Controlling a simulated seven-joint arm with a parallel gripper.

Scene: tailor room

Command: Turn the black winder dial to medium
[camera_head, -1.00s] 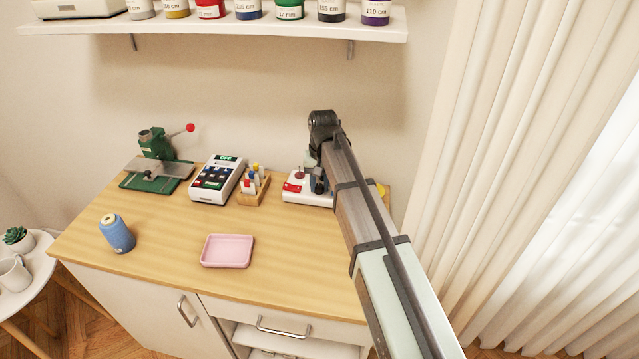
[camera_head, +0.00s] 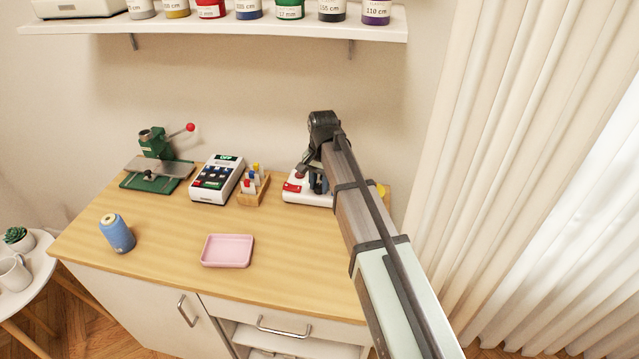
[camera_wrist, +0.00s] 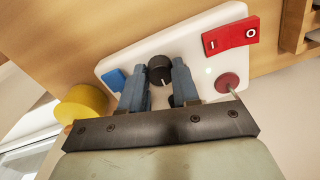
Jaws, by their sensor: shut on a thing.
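The winder (camera_head: 300,187) is a white flat base at the back right of the counter, partly hidden by my arm. In the wrist view its white top (camera_wrist: 203,75) carries a black dial (camera_wrist: 160,68) with a pale pointer line. My gripper (camera_wrist: 160,78) is over the winder, with one blue-grey finger on each side of the dial, shut on it. The pointer line points toward the gripper's palm in that view. The dial's setting marks cannot be made out. In the head view the dial is not clearly seen.
The winder also has a red switch (camera_wrist: 230,36), a blue block (camera_wrist: 115,80) and a dark red knob (camera_wrist: 227,83). A yellow round thing (camera_wrist: 82,104) is beside it. A wooden holder (camera_head: 253,188) stands left of the winder. The counter front holds a pink tray (camera_head: 227,251).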

